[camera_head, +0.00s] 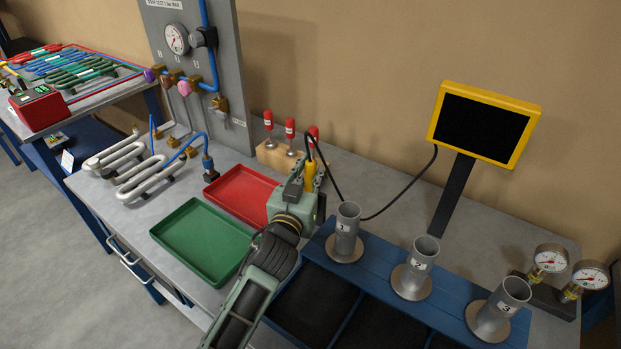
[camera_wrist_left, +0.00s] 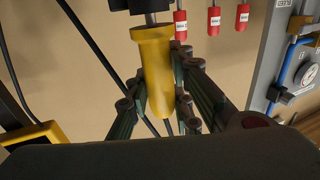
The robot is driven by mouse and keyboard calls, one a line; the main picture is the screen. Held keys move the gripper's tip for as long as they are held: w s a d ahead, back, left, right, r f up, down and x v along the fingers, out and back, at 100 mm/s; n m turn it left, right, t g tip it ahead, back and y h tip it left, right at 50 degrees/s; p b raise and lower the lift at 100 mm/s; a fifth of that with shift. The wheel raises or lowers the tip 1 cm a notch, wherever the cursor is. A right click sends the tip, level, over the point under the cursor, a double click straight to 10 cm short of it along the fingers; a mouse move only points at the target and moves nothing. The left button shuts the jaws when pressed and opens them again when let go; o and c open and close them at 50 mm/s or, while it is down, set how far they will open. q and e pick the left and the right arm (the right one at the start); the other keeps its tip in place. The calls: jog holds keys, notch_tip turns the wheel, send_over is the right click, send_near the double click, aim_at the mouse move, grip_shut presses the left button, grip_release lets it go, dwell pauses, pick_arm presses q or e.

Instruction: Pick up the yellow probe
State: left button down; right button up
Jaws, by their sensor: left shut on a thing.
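The yellow probe (camera_head: 310,176) stands out of my left gripper (camera_head: 305,186) in the head view, above the bench behind the red tray. My left gripper is shut on it. In the left wrist view the probe (camera_wrist_left: 154,72) lies between the fingers of my left gripper (camera_wrist_left: 160,105), with its narrower end toward the camera. A black cable (camera_head: 375,214) runs from the probe to the yellow-framed monitor (camera_head: 484,124). The fingertips are partly hidden in the head view by the gripper body. My right gripper is not in view.
A wooden block (camera_head: 275,158) with red-handled tools stands just behind the probe. Grey cups numbered 1 (camera_head: 346,232), 2 (camera_head: 419,263) and 3 (camera_head: 502,307) stand on a blue rack to the right. A red tray (camera_head: 236,195) and an empty green tray (camera_head: 200,240) lie left.

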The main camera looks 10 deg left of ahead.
pick_arm(q)
notch_tip(320, 180, up, 17)
jog(key=b, duration=0.1)
dwell(0.3)
jog(key=shift+f+b, duration=1.8)
jog(key=shift+f, duration=1.2)
